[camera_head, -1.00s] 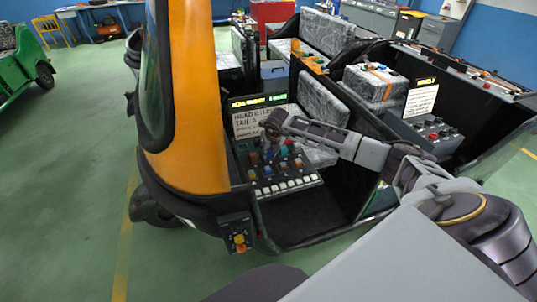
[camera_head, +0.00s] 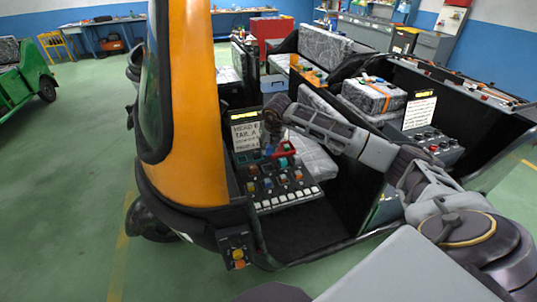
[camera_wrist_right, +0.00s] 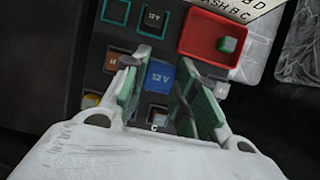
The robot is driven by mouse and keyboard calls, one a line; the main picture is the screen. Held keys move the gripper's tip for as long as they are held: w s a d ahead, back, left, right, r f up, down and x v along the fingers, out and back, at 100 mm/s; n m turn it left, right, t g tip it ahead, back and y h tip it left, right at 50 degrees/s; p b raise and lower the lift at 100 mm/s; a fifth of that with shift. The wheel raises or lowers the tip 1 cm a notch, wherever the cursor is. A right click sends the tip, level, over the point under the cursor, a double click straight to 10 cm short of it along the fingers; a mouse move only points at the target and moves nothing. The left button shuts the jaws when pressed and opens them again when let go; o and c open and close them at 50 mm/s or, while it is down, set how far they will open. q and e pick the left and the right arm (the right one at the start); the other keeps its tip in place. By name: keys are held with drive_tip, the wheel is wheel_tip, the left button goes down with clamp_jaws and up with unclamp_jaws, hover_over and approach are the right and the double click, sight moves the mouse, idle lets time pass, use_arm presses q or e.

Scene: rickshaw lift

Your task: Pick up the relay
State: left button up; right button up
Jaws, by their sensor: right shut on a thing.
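In the right wrist view a blue cube relay (camera_wrist_right: 160,77) marked "12 V" sits between the two green-padded fingers of my right gripper (camera_wrist_right: 158,90). The gripper is shut on it, above the black panel (camera_wrist_right: 90,55). In the head view my right gripper (camera_head: 271,138) hangs over the rickshaw's dashboard panel (camera_head: 262,190); the relay is too small to make out there. My left gripper is not in view.
A teal-outlined socket marked "12 V" (camera_wrist_right: 153,20) lies beyond the relay. A red tray (camera_wrist_right: 200,40) holding a green cube (camera_wrist_right: 228,45) lies to its right. Brown and orange blocks (camera_wrist_right: 117,60) sit in the panel. The yellow front (camera_head: 195,110) and a seat (camera_head: 312,160) flank the panel.

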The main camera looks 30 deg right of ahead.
drive_tip(key=shift+r, duration=0.5)
drive_tip(key=shift+f, duration=0.15)
